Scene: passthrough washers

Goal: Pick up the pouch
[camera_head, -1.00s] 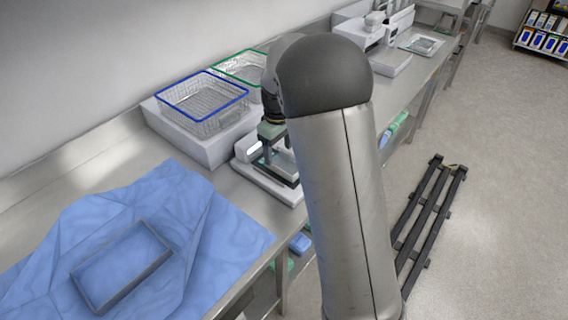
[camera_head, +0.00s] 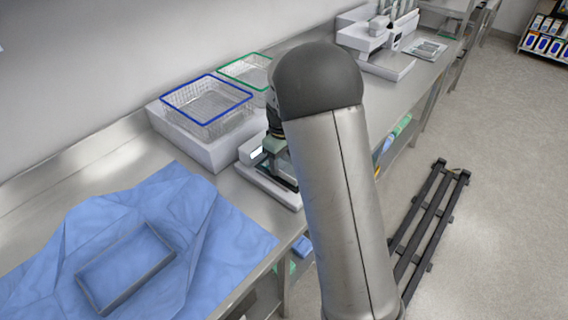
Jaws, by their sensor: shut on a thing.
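My gripper (camera_head: 284,176) is at the white bench device with a flat base (camera_head: 275,192), mostly behind my own arm. Its dark fingers show only in part, low over the device. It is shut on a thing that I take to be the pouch. The pouch itself cannot be made out clearly, as my arm and gripper cover that spot.
A blue-rimmed wire basket (camera_head: 207,106) and a green-rimmed one (camera_head: 246,71) stand on a white stand at the wall. A blue drape (camera_head: 215,235) with a shallow rectangular frame (camera_head: 125,268) covers the near left bench. White machines (camera_head: 375,50) stand farther along.

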